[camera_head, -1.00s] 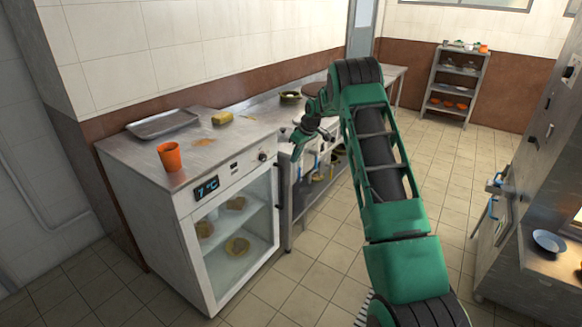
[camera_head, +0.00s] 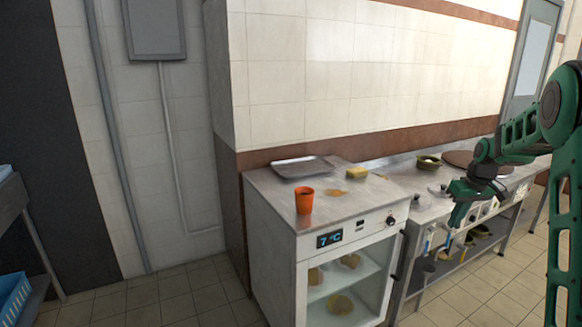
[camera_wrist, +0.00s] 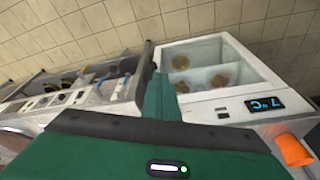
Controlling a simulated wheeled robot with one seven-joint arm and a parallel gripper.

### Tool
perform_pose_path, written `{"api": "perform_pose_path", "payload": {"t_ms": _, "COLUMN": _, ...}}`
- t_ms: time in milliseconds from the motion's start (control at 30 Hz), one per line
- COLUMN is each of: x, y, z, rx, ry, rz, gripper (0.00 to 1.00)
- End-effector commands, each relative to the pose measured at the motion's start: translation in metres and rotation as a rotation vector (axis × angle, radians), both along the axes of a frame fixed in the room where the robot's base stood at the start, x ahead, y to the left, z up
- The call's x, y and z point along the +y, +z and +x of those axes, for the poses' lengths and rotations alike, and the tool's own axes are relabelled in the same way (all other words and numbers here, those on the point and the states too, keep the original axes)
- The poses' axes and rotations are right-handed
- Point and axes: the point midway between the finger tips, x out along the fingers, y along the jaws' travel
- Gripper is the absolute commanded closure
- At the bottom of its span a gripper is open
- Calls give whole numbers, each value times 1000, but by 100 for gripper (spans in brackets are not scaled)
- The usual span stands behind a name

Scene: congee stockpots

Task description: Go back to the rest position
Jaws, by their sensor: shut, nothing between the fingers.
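My green gripper (camera_head: 460,215) is at the right of the head view, in front of the counter's front edge. Its fingers are shut and hold nothing. The wrist view shows it too (camera_wrist: 160,95), pointing toward a small fridge (camera_wrist: 205,95) with a glass door and a 7 °C display. My arm reaches in from the right edge of the head view.
The fridge (camera_head: 270,255) bears an orange cup (camera_head: 304,201), a metal tray (camera_head: 303,167) and a yellow sponge (camera_head: 357,173). A steel counter (camera_head: 433,205) adjoins it on the right, with a bowl (camera_head: 428,163) on it. Bare floor shows at the left front.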

Motion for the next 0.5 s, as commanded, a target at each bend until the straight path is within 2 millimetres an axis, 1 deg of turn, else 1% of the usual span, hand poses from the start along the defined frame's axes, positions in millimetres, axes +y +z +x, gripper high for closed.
{"api": "perform_pose_path", "payload": {"t_ms": 33, "x": 4, "y": 13, "z": -19, "rx": 8, "ry": -28, "rz": -2, "gripper": 100}}
{"api": "perform_pose_path", "payload": {"t_ms": 167, "x": 13, "y": 35, "z": -71, "rx": 41, "ry": -111, "rz": 0, "gripper": 100}}
{"api": "perform_pose_path", "payload": {"t_ms": 200, "x": 16, "y": 40, "z": -87, "rx": 49, "ry": -137, "rz": 2, "gripper": 100}}
{"api": "perform_pose_path", "payload": {"t_ms": 267, "x": 21, "y": 48, "z": -112, "rx": 64, "ry": -173, "rz": 3, "gripper": 100}}
{"api": "perform_pose_path", "payload": {"t_ms": 300, "x": 24, "y": 52, "z": -129, "rx": 74, "ry": -199, "rz": 5, "gripper": 100}}
{"api": "perform_pose_path", "payload": {"t_ms": 367, "x": 30, "y": 58, "z": -154, "rx": 87, "ry": -235, "rz": 7, "gripper": 100}}
{"api": "perform_pose_path", "payload": {"t_ms": 400, "x": 34, "y": 61, "z": -172, "rx": 97, "ry": -259, "rz": 10, "gripper": 100}}
{"api": "perform_pose_path", "payload": {"t_ms": 467, "x": 40, "y": 65, "z": -198, "rx": 111, "ry": -296, "rz": 13, "gripper": 100}}
{"api": "perform_pose_path", "payload": {"t_ms": 500, "x": 44, "y": 67, "z": -215, "rx": 120, "ry": -319, "rz": 15, "gripper": 100}}
